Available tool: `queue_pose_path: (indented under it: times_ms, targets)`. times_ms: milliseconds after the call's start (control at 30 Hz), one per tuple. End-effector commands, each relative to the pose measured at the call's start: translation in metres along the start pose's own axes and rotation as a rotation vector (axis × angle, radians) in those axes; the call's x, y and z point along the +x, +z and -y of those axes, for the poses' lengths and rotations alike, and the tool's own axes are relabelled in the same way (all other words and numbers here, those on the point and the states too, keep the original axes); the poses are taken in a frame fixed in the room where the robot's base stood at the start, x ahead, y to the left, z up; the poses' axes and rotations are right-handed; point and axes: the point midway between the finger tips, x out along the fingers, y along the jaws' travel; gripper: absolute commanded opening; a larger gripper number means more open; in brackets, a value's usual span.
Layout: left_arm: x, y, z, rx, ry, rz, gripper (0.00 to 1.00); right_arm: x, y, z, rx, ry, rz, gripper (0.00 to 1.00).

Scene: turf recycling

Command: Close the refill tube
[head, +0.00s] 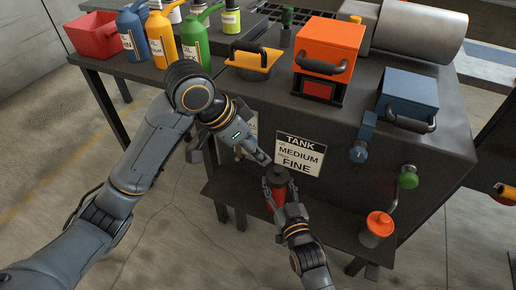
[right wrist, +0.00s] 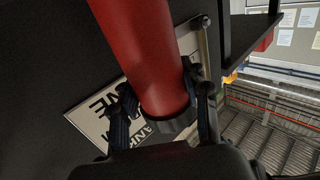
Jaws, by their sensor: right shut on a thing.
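A red tube (head: 274,196) with a dark round top (head: 278,175) stands in front of the tank's side, below the TANK MEDIUM FINE sign (head: 300,154). My right gripper (head: 280,199) is shut on the tube. The right wrist view shows the red tube (right wrist: 145,55) between the two fingers (right wrist: 162,125), with its dark end beside them. My left gripper (head: 262,158) is just above and left of the tube's top; I cannot tell whether it touches it or whether its fingers are open.
The dark bench (head: 205,75) holds an orange box (head: 330,45), a blue box (head: 408,92), a yellow lid (head: 252,62) with a handle and several coloured bottles. A blue valve (head: 359,153), a green knob (head: 408,180) and an orange-topped cup (head: 379,224) are to the right.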

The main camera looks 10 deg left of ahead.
Motion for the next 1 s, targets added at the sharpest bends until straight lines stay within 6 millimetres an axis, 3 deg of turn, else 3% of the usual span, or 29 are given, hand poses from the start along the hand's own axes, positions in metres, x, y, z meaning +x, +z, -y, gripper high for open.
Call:
queue_pose_path:
  times_ms: [100, 133, 267, 667, 1000]
  targets:
    - [0.0, 0.0, 0.0, 0.0, 0.0, 0.0, 0.5, 0.0, 0.0, 0.001, 0.001, -0.001, 0.0, 0.0]
    - [0.0, 0.0, 0.0, 0.0, 0.0, 0.0, 0.5, 0.0, 0.0, 0.001, 0.001, -0.001, 0.0, 0.47]
    - [0.0, 0.0, 0.0, -0.001, 0.0, 0.0, 0.5, 0.0, 0.0, 0.001, 0.001, -0.001, 0.0, 0.73]
    - [0.001, 0.0, 0.0, -0.001, 0.0, 0.0, 0.5, -0.006, 0.001, 0.0, 0.0, 0.0, 0.002, 0.73]
    - [0.001, 0.0, 0.0, -0.001, 0.0, 0.0, 0.5, -0.072, 0.002, 0.0, 0.001, -0.001, 0.004, 0.73]
